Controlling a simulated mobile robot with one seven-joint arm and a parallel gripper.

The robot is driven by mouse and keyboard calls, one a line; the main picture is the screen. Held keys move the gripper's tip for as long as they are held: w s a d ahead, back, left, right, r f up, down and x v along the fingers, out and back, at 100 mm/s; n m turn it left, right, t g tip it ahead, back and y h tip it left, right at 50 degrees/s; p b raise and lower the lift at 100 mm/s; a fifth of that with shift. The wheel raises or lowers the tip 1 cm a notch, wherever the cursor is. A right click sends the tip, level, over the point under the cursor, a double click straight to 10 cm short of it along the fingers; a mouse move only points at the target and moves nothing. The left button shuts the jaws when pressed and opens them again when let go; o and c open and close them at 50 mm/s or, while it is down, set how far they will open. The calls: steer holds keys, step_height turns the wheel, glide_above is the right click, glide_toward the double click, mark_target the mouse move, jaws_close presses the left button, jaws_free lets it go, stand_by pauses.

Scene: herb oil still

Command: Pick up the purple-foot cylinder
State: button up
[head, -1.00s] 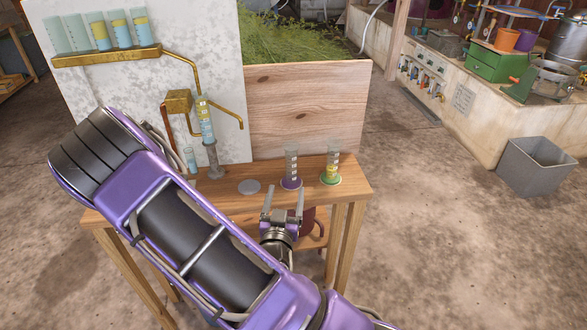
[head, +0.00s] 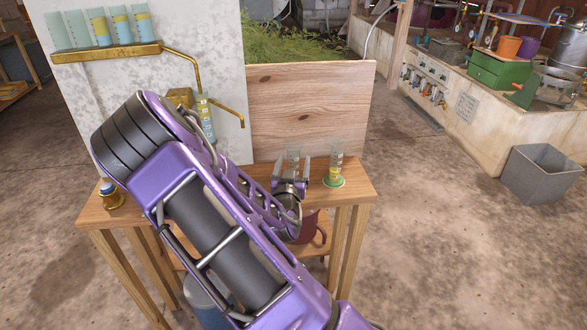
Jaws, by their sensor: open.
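The purple-foot cylinder (head: 293,152) stands on the wooden table in front of the wood panel. Only its clear upper tube shows in the head view, and my gripper hides its foot. My gripper (head: 291,164) is open, with one finger on each side of the tube as seen from here. I cannot tell whether the fingers touch it or are still in front of it. To the right stands a similar cylinder with a green foot (head: 334,170) and yellow liquid inside.
The wooden table (head: 358,186) has a small amber jar (head: 111,193) at its left end. A wood panel (head: 310,105) and a pale board with brass pipes (head: 150,50) rise behind it. A grey bin (head: 540,175) stands on the floor at right.

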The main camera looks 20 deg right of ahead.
steer(key=x, duration=0.4)
steer(key=shift+w, duration=0.1)
jaws_close()
